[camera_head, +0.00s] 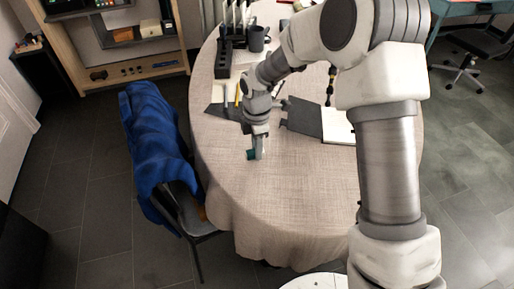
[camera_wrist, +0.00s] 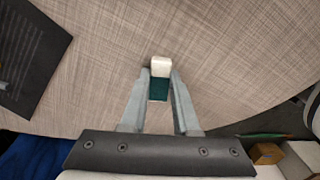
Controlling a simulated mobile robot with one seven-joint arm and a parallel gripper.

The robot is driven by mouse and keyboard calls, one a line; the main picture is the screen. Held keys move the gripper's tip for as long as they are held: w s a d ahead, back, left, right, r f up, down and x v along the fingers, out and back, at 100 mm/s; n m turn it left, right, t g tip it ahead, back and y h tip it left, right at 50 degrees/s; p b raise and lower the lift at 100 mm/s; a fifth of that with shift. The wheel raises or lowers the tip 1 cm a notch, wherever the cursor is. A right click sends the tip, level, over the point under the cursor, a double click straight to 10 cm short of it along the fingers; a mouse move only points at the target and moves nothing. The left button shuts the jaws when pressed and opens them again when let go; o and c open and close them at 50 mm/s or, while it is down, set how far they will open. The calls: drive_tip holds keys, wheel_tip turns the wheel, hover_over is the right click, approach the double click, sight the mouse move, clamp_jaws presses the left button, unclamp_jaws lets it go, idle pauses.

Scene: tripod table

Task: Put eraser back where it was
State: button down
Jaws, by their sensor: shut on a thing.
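The eraser (camera_wrist: 160,80) has a white end and a dark green sleeve. It sits between the two fingers of my gripper (camera_wrist: 160,88) in the wrist view, with the white end pointing away from the palm. In the head view my gripper (camera_head: 257,153) points down over the left part of the cloth-covered table (camera_head: 300,200). The eraser shows there as a small teal patch (camera_head: 251,154) at the fingertips. My gripper is shut on the eraser. I cannot tell whether the eraser touches the tablecloth.
A dark flat item (camera_wrist: 35,55) lies left in the wrist view. A notebook (camera_head: 337,126), a pencil (camera_head: 237,95), a dark mug (camera_head: 256,38) and a black organizer (camera_head: 223,58) are farther back. A chair with a blue cloth (camera_head: 155,140) stands left. The front tabletop is clear.

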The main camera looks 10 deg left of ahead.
drive_tip(key=shift+f, duration=0.1)
drive_tip(key=shift+f, duration=0.1)
drive_tip(key=c, duration=0.7)
unclamp_jaws()
drive_tip(key=shift+o, duration=0.2)
